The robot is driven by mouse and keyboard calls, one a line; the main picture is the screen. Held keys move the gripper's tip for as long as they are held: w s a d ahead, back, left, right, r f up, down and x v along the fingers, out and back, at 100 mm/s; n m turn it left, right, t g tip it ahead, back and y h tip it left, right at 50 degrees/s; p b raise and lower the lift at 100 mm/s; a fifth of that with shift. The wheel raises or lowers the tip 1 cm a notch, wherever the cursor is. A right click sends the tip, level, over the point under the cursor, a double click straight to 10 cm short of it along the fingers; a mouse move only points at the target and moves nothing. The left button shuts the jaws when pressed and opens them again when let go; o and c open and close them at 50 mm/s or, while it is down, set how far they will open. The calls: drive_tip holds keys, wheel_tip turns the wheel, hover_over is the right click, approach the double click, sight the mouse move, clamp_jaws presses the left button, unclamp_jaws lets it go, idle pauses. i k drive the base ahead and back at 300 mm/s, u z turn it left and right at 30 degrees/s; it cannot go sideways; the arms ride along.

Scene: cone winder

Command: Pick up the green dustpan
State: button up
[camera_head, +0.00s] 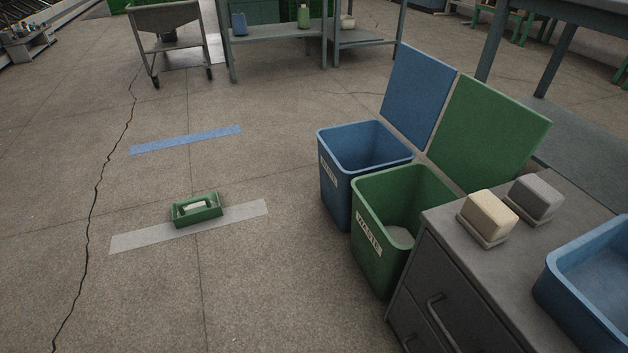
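A small green dustpan (196,216) lies on the concrete floor, left of the middle in the head view. It is a shallow tray shape with a pale piece in it, possibly a handle or an item lying inside; I cannot tell which. It rests at the far edge of a grey-white tape strip (140,240) and covers part of it. My gripper is not in view.
A blue bin (342,205) and a green bin (375,255) with raised lids stand right of the dustpan. A grey drawer cabinet (450,290) bears two blocks and a blue tub (590,315). A cart (170,18) stands behind. Floor around the dustpan is clear.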

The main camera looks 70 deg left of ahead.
sight(199, 209)
drive_tip(key=u, duration=3)
